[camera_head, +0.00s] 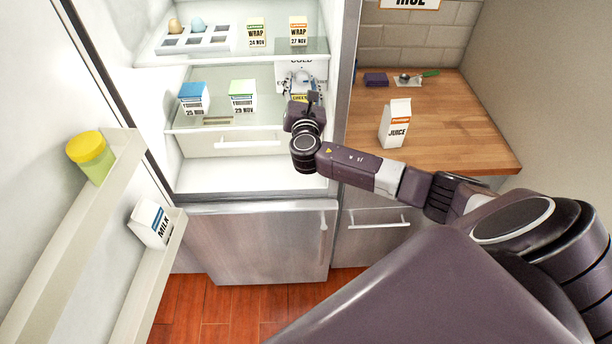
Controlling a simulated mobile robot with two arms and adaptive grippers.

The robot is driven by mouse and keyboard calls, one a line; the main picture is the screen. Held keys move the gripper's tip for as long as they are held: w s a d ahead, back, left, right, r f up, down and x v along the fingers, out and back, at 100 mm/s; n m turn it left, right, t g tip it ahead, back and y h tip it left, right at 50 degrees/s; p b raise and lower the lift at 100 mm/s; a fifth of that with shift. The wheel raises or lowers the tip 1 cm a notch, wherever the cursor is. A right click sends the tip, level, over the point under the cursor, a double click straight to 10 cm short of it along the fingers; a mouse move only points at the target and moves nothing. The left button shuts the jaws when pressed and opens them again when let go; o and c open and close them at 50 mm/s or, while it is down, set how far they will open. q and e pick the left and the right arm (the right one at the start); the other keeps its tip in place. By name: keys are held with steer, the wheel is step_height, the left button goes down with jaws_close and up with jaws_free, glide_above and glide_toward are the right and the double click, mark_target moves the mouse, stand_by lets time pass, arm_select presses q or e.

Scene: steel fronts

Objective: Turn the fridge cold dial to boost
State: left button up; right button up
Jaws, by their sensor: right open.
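The fridge (255,192) stands open, its lit inside facing me. The cold dial (297,78) is on a pale panel marked COLD at the right side of the inside, level with the middle shelf. Its setting is too small and covered to read; a yellow label below it is partly hidden. My right gripper (312,97) is open, just in front of and below the dial in the picture. I cannot tell whether it touches the dial. My left gripper is not in view.
The middle shelf holds a blue-topped carton (193,98) and a green-topped carton (242,96). The open door's racks hold a yellow jar (90,157) and a milk carton (150,223). A juice carton (395,124) stands on the wooden counter (450,145) at right.

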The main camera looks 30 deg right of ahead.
steer(key=shift+s+a+f+n+b, duration=0.25)
steer(key=shift+s+a+n+b, duration=0.25)
steer(key=shift+s, duration=0.25)
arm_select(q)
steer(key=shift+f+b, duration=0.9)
arm_select(e)
steer(key=s+a+f+m+g+y, duration=0.2)
steer(key=s+a+f+m, duration=0.5)
steer(key=s, duration=0.4)
steer(key=s+a+f+m+g+y, duration=0.3)
steer(key=s+a+f+m+g, duration=0.2)
steer(key=s, duration=0.7)
step_height(320, 180, down, 5)
steer(key=a+m, duration=0.2)
steer(key=shift+s+a+m+g+y, duration=0.3)
steer(key=shift+a+m, duration=0.1)
steer(key=shift+r, duration=0.1)
